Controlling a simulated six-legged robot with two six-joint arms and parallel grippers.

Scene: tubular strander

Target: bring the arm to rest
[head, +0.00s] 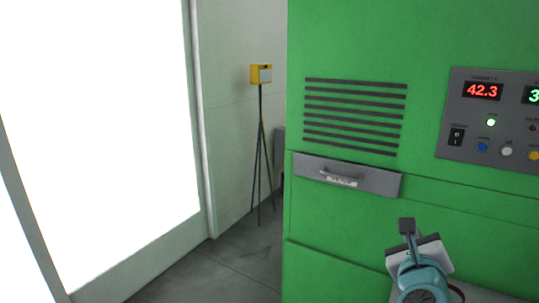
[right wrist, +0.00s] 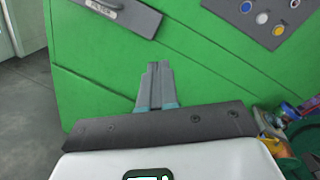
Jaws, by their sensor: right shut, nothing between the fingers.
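My right arm comes in at the bottom right of the head view. My right gripper (head: 407,226) is in front of the green cabinet's lower front, below and right of the grey drawer. In the right wrist view the gripper (right wrist: 157,68) has its two grey fingers together, with nothing between them. The green cabinet panel is behind the fingers, and I see no contact. My left arm and gripper are not in view.
The green cabinet (head: 330,40) fills the right side. It has a grey handled drawer (head: 384,182) and a control panel (head: 455,100) reading 42.3. A yellow box (head: 261,74) stands on a tripod. Open floor (head: 215,270) lies left. Colourful clutter (right wrist: 285,115) sits right of my wrist.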

